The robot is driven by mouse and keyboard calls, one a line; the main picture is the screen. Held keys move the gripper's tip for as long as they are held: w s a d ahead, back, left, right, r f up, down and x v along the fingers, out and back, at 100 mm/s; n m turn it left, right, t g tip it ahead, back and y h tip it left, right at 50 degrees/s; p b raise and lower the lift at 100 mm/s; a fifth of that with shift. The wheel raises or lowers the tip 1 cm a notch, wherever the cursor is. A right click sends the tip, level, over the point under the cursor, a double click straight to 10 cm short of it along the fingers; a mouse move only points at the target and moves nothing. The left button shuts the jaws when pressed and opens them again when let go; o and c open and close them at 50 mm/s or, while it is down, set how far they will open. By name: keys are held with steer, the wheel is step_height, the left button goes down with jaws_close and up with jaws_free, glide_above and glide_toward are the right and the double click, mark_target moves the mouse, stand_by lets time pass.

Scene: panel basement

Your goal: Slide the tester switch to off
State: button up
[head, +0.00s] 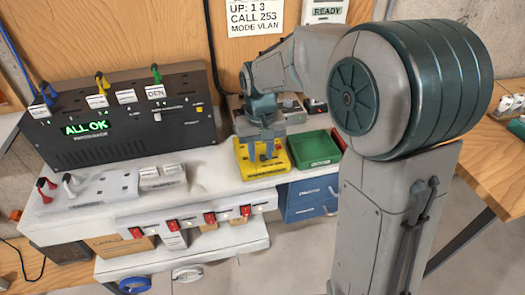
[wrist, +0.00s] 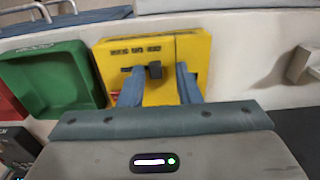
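The yellow tester (head: 247,172) stands on the white bench below my gripper (head: 264,156), left of the green tray. In the wrist view the tester (wrist: 112,62) shows its top face with dark markings, too small to read, and a dark switch knob (wrist: 155,70). My gripper (wrist: 159,72) is open, with one blue finger on each side of the knob. Gaps show between the knob and both fingers. I cannot tell whether the fingertips touch the tester's face. In the head view my gripper hides the knob and much of the tester's top.
A green tray (head: 314,149) stands beside the tester. A black panel (head: 120,118) with coloured plugs and a lit "ALL OK" display stands at the left. Red switches (head: 210,218) line the bench's front. Blue drawers (head: 307,199) are below the tray.

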mark_target(260, 157)
steer(key=shift+r, duration=0.1)
step_height(260, 157, up, 14)
steer(key=shift+f, duration=0.2)
stand_by(0.4)
steer(key=s+d+f+m+t, duration=0.1)
steer(key=s+d+f, duration=0.4)
steer(key=s, duration=0.4)
steer(key=s+d+f+m+t, duration=0.1)
steer(key=s+d+f+t, duration=0.1)
steer(key=s+d+f, duration=0.3)
steer(key=s+d, duration=0.1)
steer(key=s, duration=0.3)
steer(key=shift+d, duration=0.3)
stand_by(1.8)
